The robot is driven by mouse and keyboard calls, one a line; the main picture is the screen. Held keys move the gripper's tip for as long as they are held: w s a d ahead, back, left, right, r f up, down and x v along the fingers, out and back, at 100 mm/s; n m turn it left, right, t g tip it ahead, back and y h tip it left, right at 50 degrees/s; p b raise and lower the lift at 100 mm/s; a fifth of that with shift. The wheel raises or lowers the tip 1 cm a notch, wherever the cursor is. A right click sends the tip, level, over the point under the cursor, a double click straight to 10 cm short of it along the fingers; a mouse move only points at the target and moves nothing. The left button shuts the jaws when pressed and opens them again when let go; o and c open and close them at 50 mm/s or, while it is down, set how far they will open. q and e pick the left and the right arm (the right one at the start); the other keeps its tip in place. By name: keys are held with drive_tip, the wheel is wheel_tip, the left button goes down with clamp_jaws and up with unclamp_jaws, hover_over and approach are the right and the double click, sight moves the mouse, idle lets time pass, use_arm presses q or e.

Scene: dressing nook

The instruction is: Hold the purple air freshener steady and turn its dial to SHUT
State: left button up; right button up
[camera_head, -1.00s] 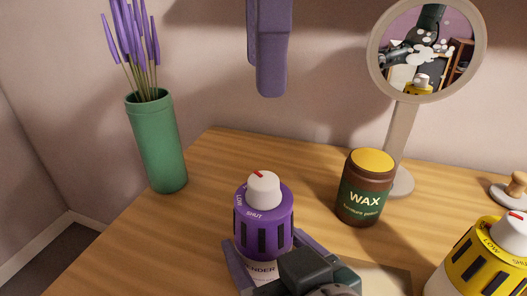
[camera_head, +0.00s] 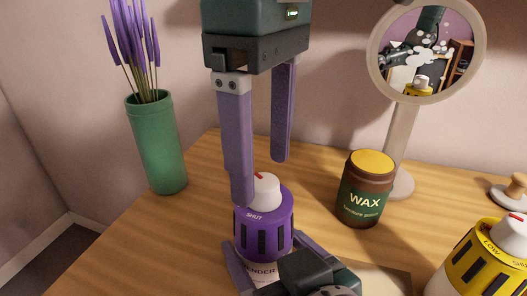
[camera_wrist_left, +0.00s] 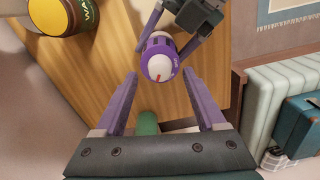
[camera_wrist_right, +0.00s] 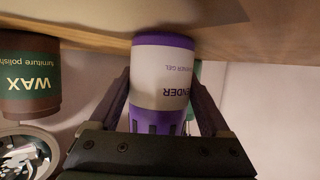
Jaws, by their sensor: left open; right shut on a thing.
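The purple air freshener (camera_head: 262,228) stands upright on the wooden table, with a white dial (camera_head: 267,188) on top bearing a red mark. The word SHUT shows on its purple collar. My right gripper (camera_head: 262,275) is shut on its lower body; the right wrist view shows the white label (camera_wrist_right: 160,90) between the fingers. My left gripper (camera_head: 262,180) is open above it, one finger in front of the dial and the other behind to the right. In the left wrist view the dial (camera_wrist_left: 158,67) lies beyond the open fingertips, not between them.
A brown wax jar (camera_head: 363,190) stands right of the freshener, with a round mirror (camera_head: 398,150) behind it. A yellow air freshener (camera_head: 489,262) is at the right edge. A green vase (camera_head: 157,145) with purple stems stands at left.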

use_arm(q)
drive_tip(key=shift+f, duration=1.1)
drive_tip(key=shift+c, duration=0.2)
clamp_jaws()
